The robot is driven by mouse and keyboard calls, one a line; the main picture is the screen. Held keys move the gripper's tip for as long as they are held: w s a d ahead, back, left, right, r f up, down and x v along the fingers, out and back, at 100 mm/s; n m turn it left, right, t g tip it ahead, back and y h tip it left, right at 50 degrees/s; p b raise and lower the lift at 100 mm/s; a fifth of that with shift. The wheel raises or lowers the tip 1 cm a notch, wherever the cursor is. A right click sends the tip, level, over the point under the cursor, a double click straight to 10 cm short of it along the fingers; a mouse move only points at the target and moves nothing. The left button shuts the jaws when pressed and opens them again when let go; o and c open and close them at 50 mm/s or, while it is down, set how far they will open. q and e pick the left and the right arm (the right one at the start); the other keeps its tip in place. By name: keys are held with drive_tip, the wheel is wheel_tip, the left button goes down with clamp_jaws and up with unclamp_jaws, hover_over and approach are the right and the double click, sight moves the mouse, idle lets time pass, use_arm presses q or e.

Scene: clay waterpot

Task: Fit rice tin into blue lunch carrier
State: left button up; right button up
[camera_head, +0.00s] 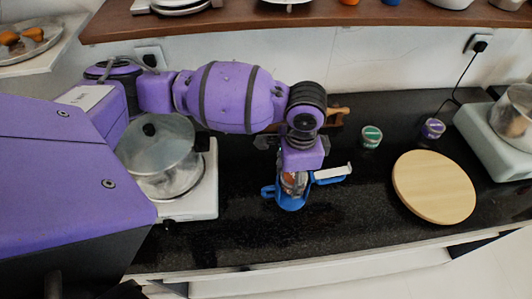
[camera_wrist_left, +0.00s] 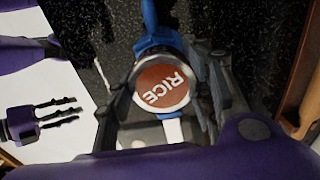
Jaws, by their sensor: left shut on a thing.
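My left gripper (camera_head: 294,177) reaches down over the blue lunch carrier (camera_head: 291,204) and is shut on the rice tin (camera_head: 291,186). In the left wrist view the gripper's grey fingers (camera_wrist_left: 168,88) flank the tin's round brown lid (camera_wrist_left: 162,88), lettered RICE. Blue parts of the carrier (camera_wrist_left: 160,42) show beyond the tin. The tin is at the carrier's opening; I cannot tell how deep it sits. The carrier's blue-and-white arm sticks out to the right. My right gripper (camera_wrist_left: 62,112) shows at the left of the wrist view, fingers apart and empty.
A glass-lidded pot (camera_head: 160,165) on a white hob stands left. A round wooden board (camera_head: 434,187) lies right. A green-topped cup (camera_head: 371,136) and a purple one (camera_head: 433,128) stand behind. A white appliance (camera_head: 497,140) is far right. The counter (camera_head: 350,215) before the board is clear.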

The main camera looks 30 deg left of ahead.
use_arm(q)
drive_tip(key=shift+w, duration=0.1)
drive_tip(key=shift+f, duration=0.7)
drive_tip(key=shift+f, duration=0.3)
drive_tip(key=shift+f, duration=0.45)
drive_tip(key=shift+f, duration=0.35)
idle(0.5)
drive_tip(key=shift+f, duration=0.35)
drive_tip(key=shift+f, duration=0.15)
drive_tip(key=shift+f, duration=0.2)
idle(0.3)
drive_tip(key=shift+f, duration=0.35)
